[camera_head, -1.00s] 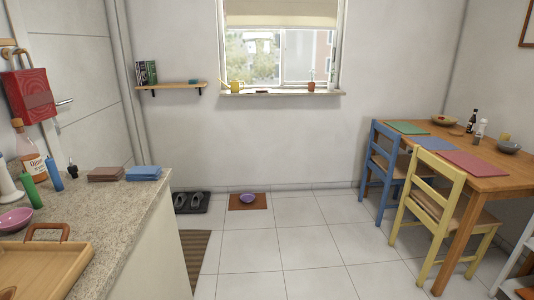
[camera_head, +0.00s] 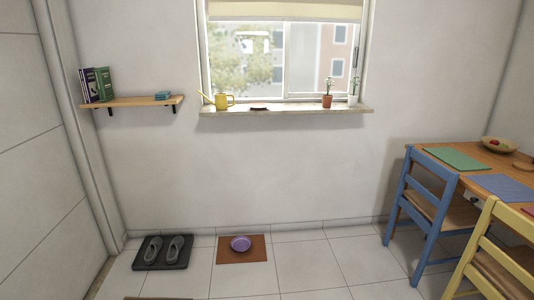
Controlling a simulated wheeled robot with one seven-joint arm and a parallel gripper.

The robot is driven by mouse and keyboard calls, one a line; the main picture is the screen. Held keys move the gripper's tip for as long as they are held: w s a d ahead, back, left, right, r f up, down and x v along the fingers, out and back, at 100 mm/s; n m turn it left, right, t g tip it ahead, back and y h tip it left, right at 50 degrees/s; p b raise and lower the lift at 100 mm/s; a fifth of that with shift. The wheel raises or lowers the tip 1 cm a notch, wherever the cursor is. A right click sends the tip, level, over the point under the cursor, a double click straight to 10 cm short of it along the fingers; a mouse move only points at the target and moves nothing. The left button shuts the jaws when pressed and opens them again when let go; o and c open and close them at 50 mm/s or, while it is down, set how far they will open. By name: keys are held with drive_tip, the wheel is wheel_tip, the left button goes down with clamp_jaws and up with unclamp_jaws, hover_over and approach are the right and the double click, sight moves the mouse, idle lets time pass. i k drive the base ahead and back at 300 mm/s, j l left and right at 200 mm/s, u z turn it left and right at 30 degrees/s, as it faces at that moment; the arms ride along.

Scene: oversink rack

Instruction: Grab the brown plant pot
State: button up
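The brown plant pot (camera_head: 327,101) stands upright near the right end of the window sill (camera_head: 290,112), with a thin green plant in it. A white pot (camera_head: 352,100) with a plant stands just to its right. My gripper is not in view.
A yellow watering can (camera_head: 222,102) and a small dark item (camera_head: 259,108) share the sill. A blue chair (camera_head: 413,199), a yellow chair (camera_head: 492,242) and the table (camera_head: 481,163) stand at right. Shoes on a dark mat (camera_head: 147,250) and a purple bowl (camera_head: 241,243) on a brown mat lie below. Floor between is clear.

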sight(327, 99)
drive_tip(key=i+z, duration=0.1)
drive_tip(key=i, duration=0.85)
drive_tip(key=i+j, duration=0.15)
drive_tip(key=i, duration=0.75)
drive_tip(key=z, duration=0.05)
